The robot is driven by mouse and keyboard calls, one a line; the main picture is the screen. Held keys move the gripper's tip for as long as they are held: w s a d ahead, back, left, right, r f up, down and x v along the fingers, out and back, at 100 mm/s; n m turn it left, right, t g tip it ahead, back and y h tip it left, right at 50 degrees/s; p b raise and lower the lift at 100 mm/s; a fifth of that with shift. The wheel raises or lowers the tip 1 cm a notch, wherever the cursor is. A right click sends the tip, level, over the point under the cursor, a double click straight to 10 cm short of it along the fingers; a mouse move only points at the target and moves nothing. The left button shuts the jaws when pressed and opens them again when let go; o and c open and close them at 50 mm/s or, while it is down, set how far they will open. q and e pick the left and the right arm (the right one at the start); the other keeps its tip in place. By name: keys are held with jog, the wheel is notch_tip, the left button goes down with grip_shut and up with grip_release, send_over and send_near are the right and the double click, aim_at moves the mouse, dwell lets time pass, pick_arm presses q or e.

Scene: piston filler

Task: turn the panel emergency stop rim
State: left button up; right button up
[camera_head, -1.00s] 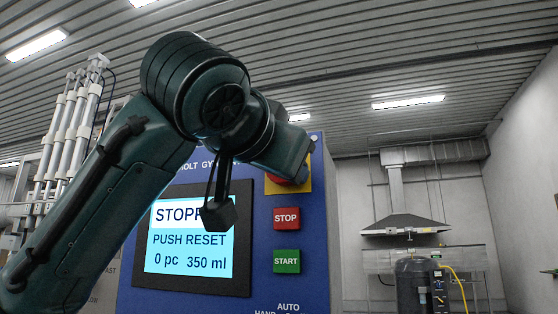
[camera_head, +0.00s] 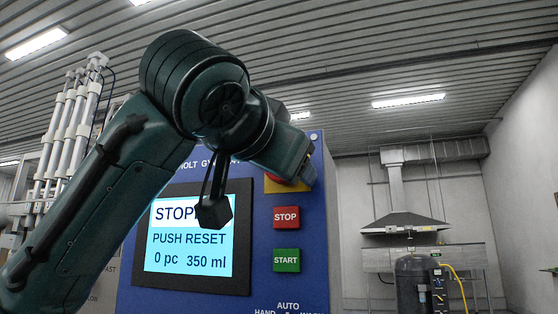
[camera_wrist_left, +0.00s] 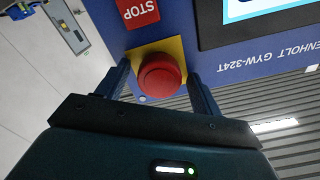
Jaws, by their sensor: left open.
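The emergency stop is a red mushroom button (camera_wrist_left: 162,75) on a yellow plate (camera_wrist_left: 178,47) in the left wrist view. In the head view only part of the yellow plate (camera_head: 285,186) shows, and my left arm covers most of the button. My left gripper (camera_wrist_left: 160,82) is open, with one finger on each side of the red button. I cannot tell whether the fingers touch its rim. My right gripper is in neither view.
The blue panel (camera_head: 311,235) carries a screen (camera_head: 190,262) reading PUSH RESET, a red STOP button (camera_head: 286,217) and a green START button (camera_head: 286,260) below the emergency stop. Free room lies right of the panel, before a hood (camera_head: 404,224) on the far wall.

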pick_arm(q)
jog(key=b+v, duration=0.4)
jog(key=v, duration=0.9)
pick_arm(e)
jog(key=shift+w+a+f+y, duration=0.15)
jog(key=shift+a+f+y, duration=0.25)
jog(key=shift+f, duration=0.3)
pick_arm(q)
jog(key=shift+s, duration=0.1)
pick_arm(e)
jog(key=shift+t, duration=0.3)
